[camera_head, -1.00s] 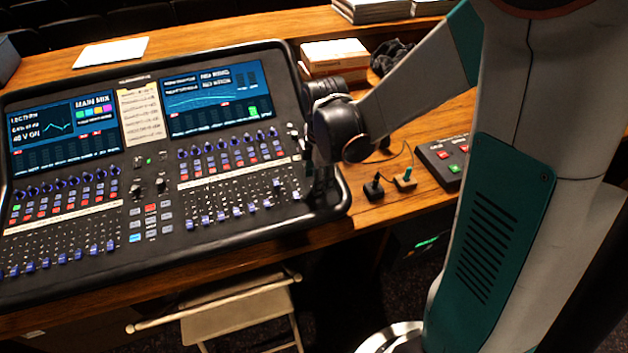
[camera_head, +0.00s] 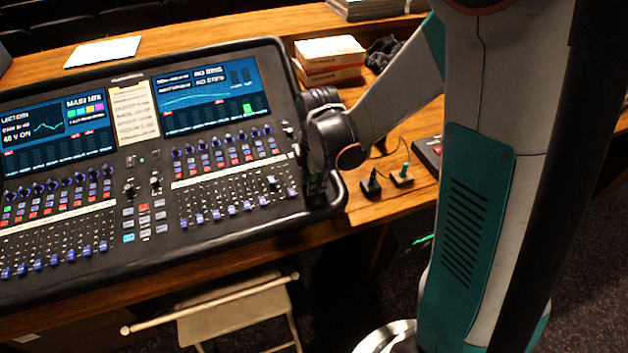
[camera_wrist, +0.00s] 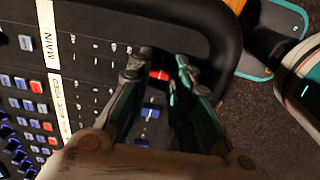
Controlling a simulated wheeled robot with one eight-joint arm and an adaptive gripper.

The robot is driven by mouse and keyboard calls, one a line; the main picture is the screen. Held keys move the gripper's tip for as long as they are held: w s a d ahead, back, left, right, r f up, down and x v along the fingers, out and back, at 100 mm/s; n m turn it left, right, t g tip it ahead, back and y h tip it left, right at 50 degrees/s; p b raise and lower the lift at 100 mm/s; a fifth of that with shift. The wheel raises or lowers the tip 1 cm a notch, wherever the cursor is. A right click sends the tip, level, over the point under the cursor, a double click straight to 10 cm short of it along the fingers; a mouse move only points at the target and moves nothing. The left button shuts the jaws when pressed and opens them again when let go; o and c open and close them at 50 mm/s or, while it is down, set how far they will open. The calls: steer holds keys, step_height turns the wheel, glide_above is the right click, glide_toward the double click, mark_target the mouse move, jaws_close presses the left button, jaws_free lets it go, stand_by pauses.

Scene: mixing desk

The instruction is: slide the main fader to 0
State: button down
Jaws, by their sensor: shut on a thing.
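The mixing desk (camera_head: 130,262) stands on the wooden table, with two lit screens and rows of blue-capped faders. My gripper (camera_head: 316,192) points down at the desk's right end, near the front edge. In the wrist view, my gripper (camera_wrist: 160,72) has its two fingers on either side of a red fader cap (camera_wrist: 159,75), shut on it. This cap is at the end of the fader row, beside the desk's dark rim. A white strip marked MAIN (camera_wrist: 48,38) runs along the panel. In the head view, the red cap is hidden by my gripper.
Blue fader caps (camera_wrist: 150,112) sit close to my fingers. Small switch boxes (camera_head: 386,180) with cables lie right of the desk. A folding chair (camera_head: 235,312) is in front.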

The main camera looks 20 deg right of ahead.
steer(key=w, duration=0.7)
steer(key=shift+w+r, duration=0.25)
steer(key=shift+r, duration=0.1)
steer(key=c, duration=1.4)
jaws_free()
steer(key=shift+c, duration=0.2)
step_height(320, 180, up, 12)
steer(key=s, duration=0.1)
steer(key=shift+s, duration=0.15)
